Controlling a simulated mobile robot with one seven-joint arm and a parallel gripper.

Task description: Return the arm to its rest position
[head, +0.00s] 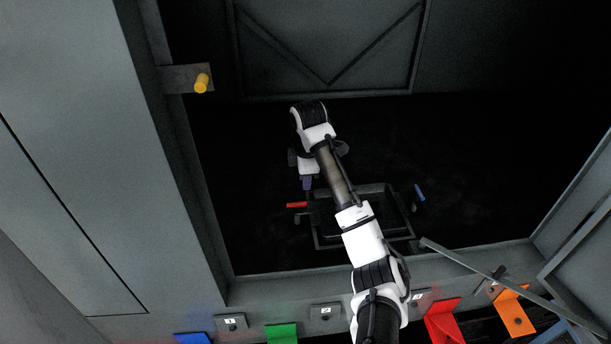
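My white and black arm reaches up from the bottom of the head view into a dark enclosure opening. It bends over at the top, and my gripper (308,185) hangs below the bend. The gripper is small and dark here, so I cannot tell whether its fingers are open or shut, or whether they hold anything. Just below and right of it is a dark rectangular tray or frame (385,188), partly hidden by my forearm. A red handle (297,205) is at its left and a blue handle (420,192) at its right.
A yellow knob (201,83) sits on a bracket on the left wall. Along the front edge are blue (193,338), green (282,334), red (442,322) and orange (513,313) pieces near numbered plates. A grey bar (480,266) slants across the lower right corner. The enclosure's right interior looks clear.

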